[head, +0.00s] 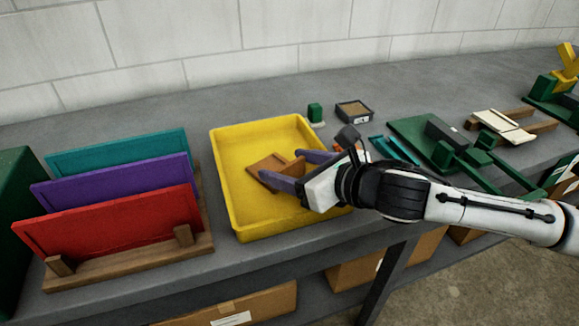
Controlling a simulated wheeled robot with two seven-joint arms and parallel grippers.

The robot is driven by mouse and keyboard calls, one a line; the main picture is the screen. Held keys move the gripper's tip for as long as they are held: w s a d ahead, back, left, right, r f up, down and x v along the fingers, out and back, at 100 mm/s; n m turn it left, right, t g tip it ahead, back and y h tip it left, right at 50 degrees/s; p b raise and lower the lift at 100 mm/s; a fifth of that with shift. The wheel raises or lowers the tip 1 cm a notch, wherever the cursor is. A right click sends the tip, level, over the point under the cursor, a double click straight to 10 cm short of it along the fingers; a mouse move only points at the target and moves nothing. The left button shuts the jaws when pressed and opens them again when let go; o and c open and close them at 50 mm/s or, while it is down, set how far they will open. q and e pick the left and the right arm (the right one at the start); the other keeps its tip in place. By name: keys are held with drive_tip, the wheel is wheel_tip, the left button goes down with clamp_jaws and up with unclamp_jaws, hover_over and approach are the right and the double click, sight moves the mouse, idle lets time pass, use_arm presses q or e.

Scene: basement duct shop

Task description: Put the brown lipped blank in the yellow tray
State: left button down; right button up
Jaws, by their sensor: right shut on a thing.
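The yellow tray (225,175) stands on the grey bench in the middle of the head view. The brown lipped blank (266,166) is inside the outline of the tray, tilted, with part of it hidden behind my gripper. My right gripper (284,172) reaches over the tray from the right and its purple-grey fingers are shut on the blank. I cannot tell whether the blank touches the tray floor. My left gripper is not in view.
A wooden rack (140,262) with red (110,235), purple (75,196) and teal (120,152) panels stands left of the tray. A small box (354,110) and a green block (315,112) sit behind it. Green fixtures (440,150) fill the right side. Cardboard boxes (245,305) lie below.

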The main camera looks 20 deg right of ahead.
drive_tip(key=shift+r, duration=0.15)
drive_tip(key=o, duration=1.1)
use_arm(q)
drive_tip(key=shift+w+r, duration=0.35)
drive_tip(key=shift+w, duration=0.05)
